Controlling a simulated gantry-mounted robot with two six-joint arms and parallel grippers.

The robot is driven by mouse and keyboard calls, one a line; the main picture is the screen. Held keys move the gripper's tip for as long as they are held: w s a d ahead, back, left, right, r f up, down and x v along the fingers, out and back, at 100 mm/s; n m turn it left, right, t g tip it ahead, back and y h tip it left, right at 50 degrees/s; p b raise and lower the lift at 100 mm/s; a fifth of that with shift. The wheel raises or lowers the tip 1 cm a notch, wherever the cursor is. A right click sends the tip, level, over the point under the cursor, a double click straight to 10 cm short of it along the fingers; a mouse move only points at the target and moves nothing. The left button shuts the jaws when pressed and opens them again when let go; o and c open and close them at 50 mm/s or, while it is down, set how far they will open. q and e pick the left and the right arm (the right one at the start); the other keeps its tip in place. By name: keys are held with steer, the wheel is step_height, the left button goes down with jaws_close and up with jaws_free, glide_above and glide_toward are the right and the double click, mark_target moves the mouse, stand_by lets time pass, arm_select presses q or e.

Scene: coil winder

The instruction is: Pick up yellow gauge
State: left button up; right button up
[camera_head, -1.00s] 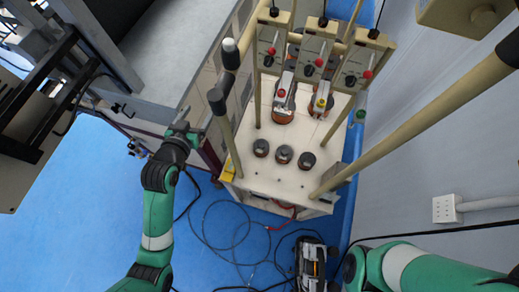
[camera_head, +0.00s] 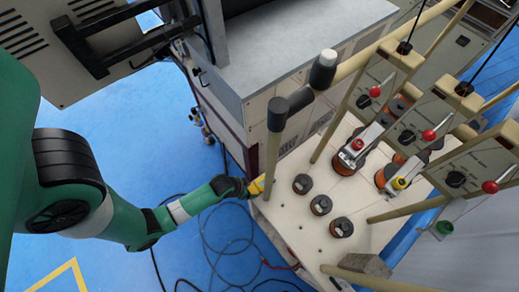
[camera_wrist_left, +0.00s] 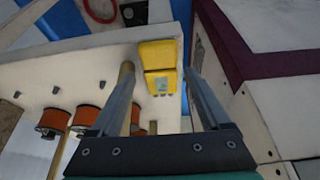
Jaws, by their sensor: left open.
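The yellow gauge (camera_head: 257,186) is at the near left corner of the white machine table, close to the foot of a beige post, and is partly hidden by my left gripper (camera_head: 244,188). In the left wrist view, the yellow gauge (camera_wrist_left: 158,62) lies between the lines of the two fingers, near the tips of my left gripper (camera_wrist_left: 160,76). The fingers are apart, with a visible gap to the gauge. I cannot tell whether its body is between the tips or just beyond them. My right gripper is not in view.
The white table (camera_head: 290,226) carries dark-topped spools (camera_head: 320,205), and beige posts (camera_head: 273,150) rise from it. A grey-topped cabinet (camera_head: 275,70) stands behind on the left. Cables (camera_head: 215,240) lie on the blue floor, which is otherwise open at the lower left.

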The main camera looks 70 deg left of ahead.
mark_target(254, 189)
arm_select(q)
steer(key=shift+f, duration=0.15)
steer(key=b+x, duration=0.3)
steer(key=x, duration=0.1)
steer(key=shift+w+f, duration=0.15)
steer(key=shift+f, duration=0.05)
steer(key=shift+w+f, duration=0.2)
steer(key=shift+f, duration=0.15)
steer(key=shift+r, duration=0.1)
jaws_close()
